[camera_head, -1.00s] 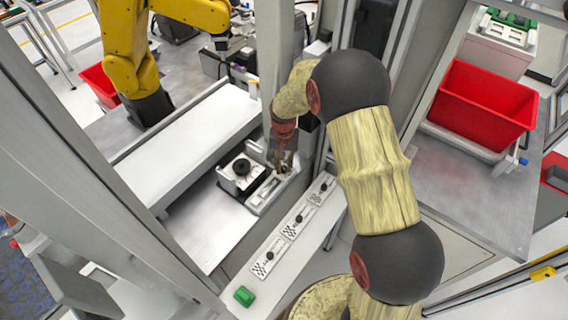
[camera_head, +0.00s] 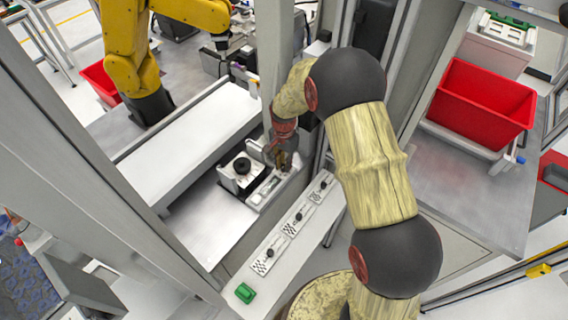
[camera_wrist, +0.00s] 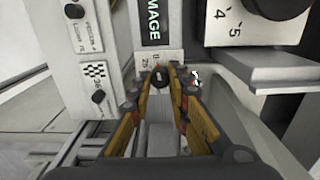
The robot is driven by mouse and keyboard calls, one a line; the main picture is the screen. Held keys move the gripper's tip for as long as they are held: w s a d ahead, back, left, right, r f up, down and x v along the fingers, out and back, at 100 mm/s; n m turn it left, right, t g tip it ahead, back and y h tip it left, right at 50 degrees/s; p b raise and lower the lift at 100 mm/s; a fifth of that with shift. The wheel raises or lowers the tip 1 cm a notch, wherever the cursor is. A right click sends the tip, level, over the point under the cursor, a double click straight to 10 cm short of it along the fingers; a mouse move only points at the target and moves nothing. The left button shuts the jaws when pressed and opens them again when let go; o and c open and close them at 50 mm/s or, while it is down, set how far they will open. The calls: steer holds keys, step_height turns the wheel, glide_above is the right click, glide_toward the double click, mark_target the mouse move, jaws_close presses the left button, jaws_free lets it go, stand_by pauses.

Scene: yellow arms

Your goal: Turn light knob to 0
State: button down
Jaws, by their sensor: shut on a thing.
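My gripper (camera_wrist: 160,80) is shut on a small dark knob (camera_wrist: 160,73) in the wrist view. The knob sits on a pale plate with small printed numbers (camera_wrist: 172,57), only partly readable. The fingers hide its sides, and I cannot read its setting. In the head view my gripper (camera_head: 284,161) is low over the right end of the small machine panel, and the knob is hidden there. I cannot read a label that names it as the light knob.
A large black dial (camera_head: 242,166) on a white block is just left of my gripper. Plates with small black knobs line the white ledge (camera_head: 262,284) in front, with a green button (camera_head: 245,293) at its near end. Grey posts stand close on both sides.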

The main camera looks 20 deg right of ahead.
mark_target(284, 166)
steer(key=shift+w, duration=0.1)
steer(key=c, duration=1.8)
jaws_free()
steer(key=shift+o, duration=0.7)
step_height(284, 166, up, 12)
